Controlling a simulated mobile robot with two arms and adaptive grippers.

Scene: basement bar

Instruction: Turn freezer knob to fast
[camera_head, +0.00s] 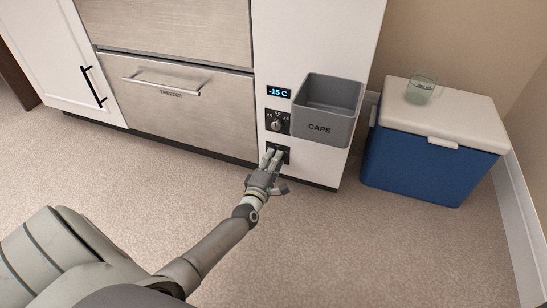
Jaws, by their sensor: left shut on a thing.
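A white panel beside the steel freezer drawer (160,108) carries a display (278,92) reading -15 C. Below it is a dark plate with a round upper knob (277,125) and small marks around it, too small to read. A lower dark control plate (284,150) sits near the panel's bottom. My left gripper (272,156) reaches this lower plate, its fingers shut on the lower knob, which they mostly hide. The knob's setting cannot be read. My right gripper is not in view.
A grey bin (320,128) marked CAPS projects from the panel, just right of the upper knob. A blue cooler (415,165) with a white lid stands to the right, with a clear glass (420,90) on top. The carpet in front is clear.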

